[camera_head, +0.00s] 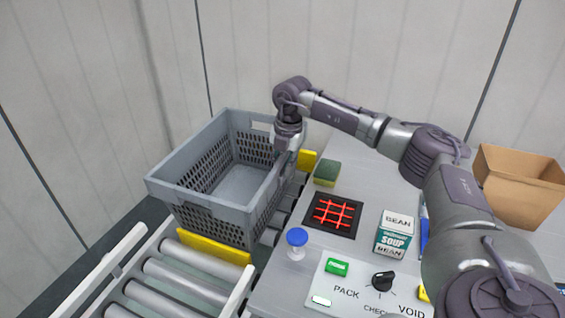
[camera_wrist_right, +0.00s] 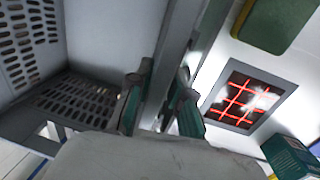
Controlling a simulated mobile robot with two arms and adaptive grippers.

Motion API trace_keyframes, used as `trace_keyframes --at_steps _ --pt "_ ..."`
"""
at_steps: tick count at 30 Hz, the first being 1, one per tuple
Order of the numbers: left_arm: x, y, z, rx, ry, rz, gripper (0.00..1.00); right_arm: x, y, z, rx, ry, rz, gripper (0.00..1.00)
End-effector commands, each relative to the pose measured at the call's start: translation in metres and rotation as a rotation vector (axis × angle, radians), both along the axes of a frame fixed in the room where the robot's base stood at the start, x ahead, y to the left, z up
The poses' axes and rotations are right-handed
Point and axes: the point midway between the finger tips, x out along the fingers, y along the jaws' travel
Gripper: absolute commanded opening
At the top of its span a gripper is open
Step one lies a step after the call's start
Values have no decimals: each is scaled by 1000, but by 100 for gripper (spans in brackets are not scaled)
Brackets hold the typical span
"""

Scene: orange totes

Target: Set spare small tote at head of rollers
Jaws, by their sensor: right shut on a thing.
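A grey, empty small tote (camera_head: 208,209) with slotted sides is at the far end of the rollers (camera_head: 185,279), beyond a yellow bar. I cannot tell whether its base touches the rollers beneath it. My right gripper (camera_head: 284,152) is shut on the tote's right rim, reaching down from above. In the right wrist view its fingers (camera_wrist_right: 162,92) sit on both sides of the tote's rim, with the slotted tote wall (camera_wrist_right: 28,38) to the left. My left gripper is not in view.
A cardboard box (camera_head: 518,186) stands far right. The yellow bar (camera_head: 214,247) crosses the rollers.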

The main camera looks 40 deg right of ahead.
Motion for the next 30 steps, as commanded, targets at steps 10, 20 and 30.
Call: trace_keyframes --at_steps 10,20,30 --pt "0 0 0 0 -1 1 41 1 1 2 3 -7 0 35" --pt "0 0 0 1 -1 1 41 -1 0 -3 -2 6 1 49" --pt "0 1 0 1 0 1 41 -4 -1 37 1 -4 0 49"
